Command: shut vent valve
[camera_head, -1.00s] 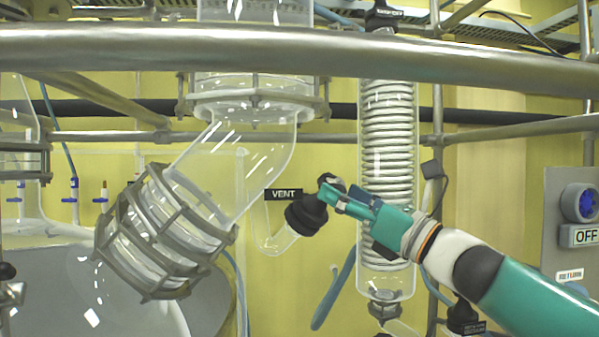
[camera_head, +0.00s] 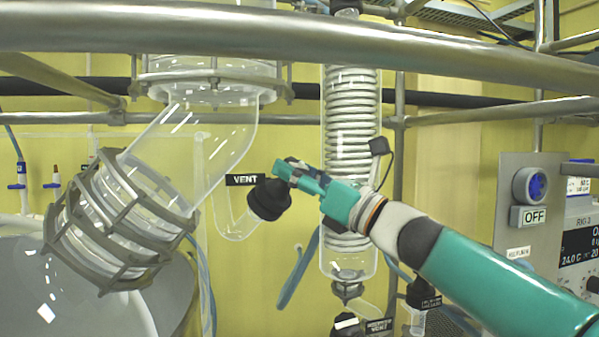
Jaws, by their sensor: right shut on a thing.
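The vent valve has a black cap-like body (camera_head: 269,199) on the end of a bent clear glass side tube (camera_head: 234,222). A black label reading VENT (camera_head: 245,180) sits just left of it. My right gripper (camera_head: 290,172), teal and dark, reaches in from the right. Its fingers are at the upper right of the black valve body and shut on its handle, which the fingers largely hide. I cannot tell the handle's exact angle. My left gripper is not in view.
A coiled glass condenser (camera_head: 351,130) stands behind my right arm. A thick metal rail (camera_head: 300,36) crosses the top. A caged glass joint (camera_head: 120,220) is at the left. A panel with a blue knob and OFF label (camera_head: 535,216) is at the right.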

